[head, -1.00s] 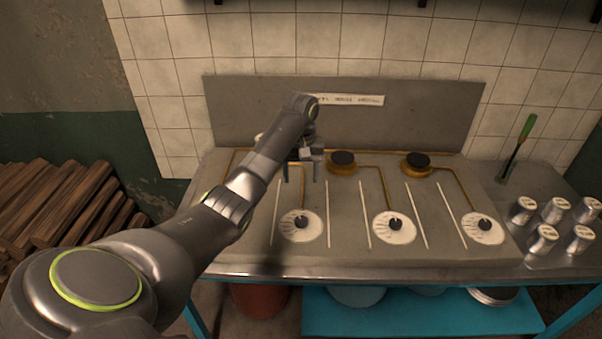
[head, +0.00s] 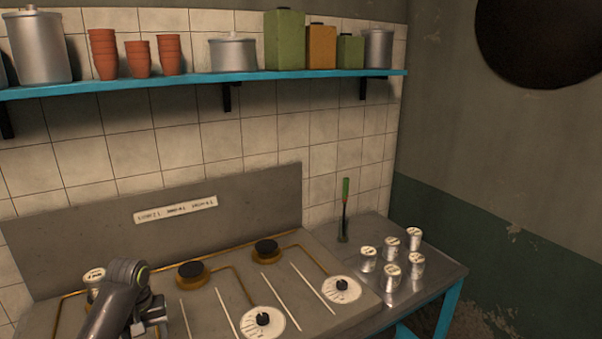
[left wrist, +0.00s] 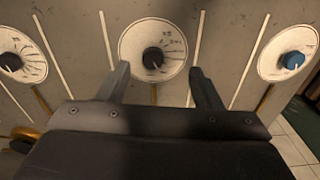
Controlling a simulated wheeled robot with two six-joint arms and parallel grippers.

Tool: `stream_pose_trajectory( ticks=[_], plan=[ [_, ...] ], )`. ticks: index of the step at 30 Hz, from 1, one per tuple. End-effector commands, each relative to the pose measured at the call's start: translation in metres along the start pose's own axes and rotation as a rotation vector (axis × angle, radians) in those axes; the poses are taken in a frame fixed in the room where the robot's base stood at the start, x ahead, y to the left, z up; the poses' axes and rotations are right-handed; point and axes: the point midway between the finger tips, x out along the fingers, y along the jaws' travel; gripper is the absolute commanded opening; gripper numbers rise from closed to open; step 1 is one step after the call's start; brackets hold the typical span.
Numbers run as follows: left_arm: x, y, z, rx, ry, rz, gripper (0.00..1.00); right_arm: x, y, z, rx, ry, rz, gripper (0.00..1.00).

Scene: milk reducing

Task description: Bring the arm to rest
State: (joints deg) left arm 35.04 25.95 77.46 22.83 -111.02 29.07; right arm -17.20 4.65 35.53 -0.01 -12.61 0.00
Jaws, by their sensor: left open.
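My left arm (head: 118,300) comes in at the bottom left of the head view, over the stove panel (head: 205,305). My left gripper (left wrist: 159,70) is open and empty in the left wrist view. Its two fingers are spread in front of a white dial with a dark knob (left wrist: 153,58). I cannot tell how far the fingertips are from the panel. Another dark knob (left wrist: 12,61) shows at the left and a blue knob (left wrist: 292,60) at the right. My right gripper is not in view.
A labelled can (head: 94,278) stands behind my left arm. Two burners (head: 193,273) are farther right. Several small cans (head: 391,270) and a green-handled tool (head: 345,205) stand on the side table. A blue shelf (head: 200,82) with pots and tins hangs above.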

Motion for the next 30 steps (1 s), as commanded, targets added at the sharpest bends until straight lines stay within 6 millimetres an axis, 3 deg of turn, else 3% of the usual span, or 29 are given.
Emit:
stream_pose_trajectory(
  ticks=[1,6,13,21,30],
  plan=[
    [0.021,-0.003,0.020,0.037,0.008,-0.004,0.59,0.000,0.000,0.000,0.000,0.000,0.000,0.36],
    [0.066,-0.013,0.080,0.151,0.057,-0.006,0.59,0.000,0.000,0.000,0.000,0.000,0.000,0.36],
    [0.099,-0.031,0.167,0.274,0.126,0.005,0.59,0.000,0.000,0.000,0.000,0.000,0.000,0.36],
    [0.095,-0.059,0.262,0.364,0.215,0.009,0.59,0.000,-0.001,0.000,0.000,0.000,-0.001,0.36],
    [0.070,-0.082,0.318,0.400,0.280,-0.013,0.59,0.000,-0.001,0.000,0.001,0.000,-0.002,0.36]
  ],
)
